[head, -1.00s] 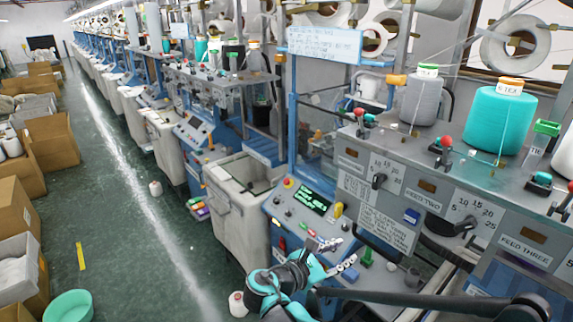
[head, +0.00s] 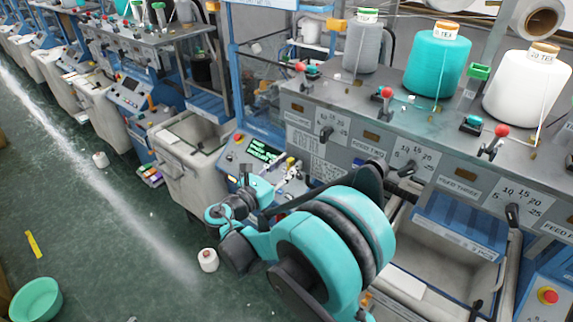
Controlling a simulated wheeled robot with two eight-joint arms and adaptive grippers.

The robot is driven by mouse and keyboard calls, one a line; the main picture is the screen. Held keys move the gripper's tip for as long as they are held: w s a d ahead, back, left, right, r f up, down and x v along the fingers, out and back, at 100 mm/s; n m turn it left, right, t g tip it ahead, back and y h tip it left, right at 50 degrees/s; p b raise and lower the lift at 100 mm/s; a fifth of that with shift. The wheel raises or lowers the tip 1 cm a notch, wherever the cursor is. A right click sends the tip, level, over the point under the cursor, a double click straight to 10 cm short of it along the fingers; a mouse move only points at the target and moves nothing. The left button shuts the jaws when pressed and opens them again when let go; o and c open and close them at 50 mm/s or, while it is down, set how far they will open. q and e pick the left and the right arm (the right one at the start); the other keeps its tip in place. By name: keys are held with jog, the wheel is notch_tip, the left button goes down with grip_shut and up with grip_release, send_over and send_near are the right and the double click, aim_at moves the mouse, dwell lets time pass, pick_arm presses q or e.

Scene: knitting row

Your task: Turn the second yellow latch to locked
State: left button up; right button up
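A small yellow latch (head: 290,161) shows on the blue-edged control panel (head: 232,160), right of its green-lit display (head: 264,150). Its exact turn is too small to read. My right gripper (head: 297,177) is in front of the panel, just below the latch in the picture. Its pale fingers look spread, with nothing seen between them. I cannot tell whether a finger touches the latch. My teal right arm covers the lower panel and the floor in front. No other yellow latch can be made out. My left gripper is out of view.
Yarn cones, including a teal one (head: 436,62) and a white one (head: 527,88), stand on the grey machine top. A grey bin (head: 190,165) is left of the panel. A small white cone (head: 208,260) and a green basin (head: 36,300) are on the floor.

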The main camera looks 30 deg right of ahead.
grip_shut()
jog(key=shift+f+m, duration=0.1)
jog(key=shift+m, duration=0.3)
jog(key=m+b, duration=0.2)
jog(key=shift+s+m, duration=0.1)
jog(key=shift+m, duration=0.2)
jog(key=m, duration=0.1)
jog(key=m+b, duration=0.1)
jog(key=m, duration=0.1)
jog(key=shift+s+d+f+m+b, duration=0.15)
jog(key=shift+m+b, duration=0.15)
jog(key=m+b, duration=0.1)
jog(key=m, duration=0.2)
jog(key=m+b, duration=0.1)
jog(key=m, duration=0.3)
jog(key=m+b, duration=0.1)
jog(key=m, duration=0.3)
jog(key=shift+s+f+b, duration=0.25)
jog(key=shift+f+b, duration=0.05)
jog(key=shift+f, duration=0.1)
